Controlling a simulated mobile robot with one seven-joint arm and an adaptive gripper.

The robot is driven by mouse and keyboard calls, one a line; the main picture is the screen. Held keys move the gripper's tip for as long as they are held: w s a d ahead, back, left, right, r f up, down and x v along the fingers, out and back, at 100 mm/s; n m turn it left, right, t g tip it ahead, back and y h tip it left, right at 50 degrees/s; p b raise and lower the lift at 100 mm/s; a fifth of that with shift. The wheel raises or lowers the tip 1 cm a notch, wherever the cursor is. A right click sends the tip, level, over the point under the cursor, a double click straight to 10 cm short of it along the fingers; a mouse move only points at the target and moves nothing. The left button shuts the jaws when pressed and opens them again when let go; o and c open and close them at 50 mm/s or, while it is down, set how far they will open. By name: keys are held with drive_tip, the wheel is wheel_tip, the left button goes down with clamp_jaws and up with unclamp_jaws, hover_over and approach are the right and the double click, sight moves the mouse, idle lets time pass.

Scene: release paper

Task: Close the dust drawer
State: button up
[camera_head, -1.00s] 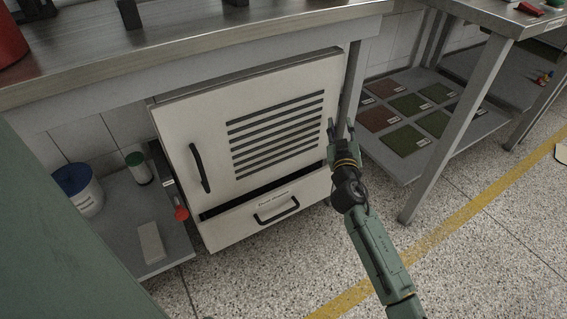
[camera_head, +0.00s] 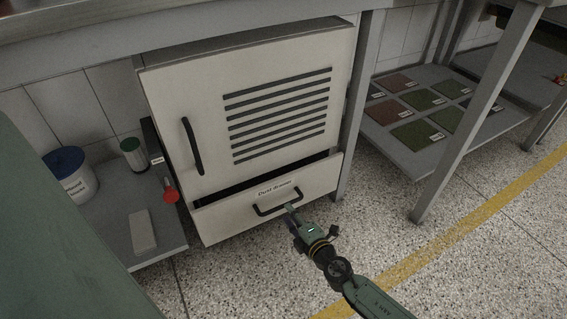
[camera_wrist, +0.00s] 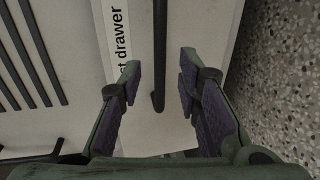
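The dust drawer (camera_head: 225,217) is the white, labelled front at the bottom of the white cabinet. It stands partly open, with a dark gap above its front. Its black handle (camera_head: 262,212) is on the front face. My gripper (camera_head: 291,209) is at the right part of the handle, in front of the drawer. In the wrist view my gripper (camera_wrist: 160,62) is open, its two fingers apart on either side of the handle bar (camera_wrist: 159,80). Neither finger visibly presses on the bar. Part of the drawer label (camera_wrist: 121,35) also shows there.
The cabinet door (camera_head: 210,100) above the drawer is shut and has dark slats. A low shelf (camera_head: 110,210) at the left holds a blue-lidded tub (camera_head: 75,185) and a pale block (camera_head: 143,232). A table leg (camera_head: 470,120) stands at right. Speckled floor in front is clear.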

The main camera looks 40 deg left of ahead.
drive_tip(key=shift+x, duration=2.7)
drive_tip(key=shift+c, duration=0.6)
clamp_jaws()
drive_tip(key=shift+a, duration=0.1)
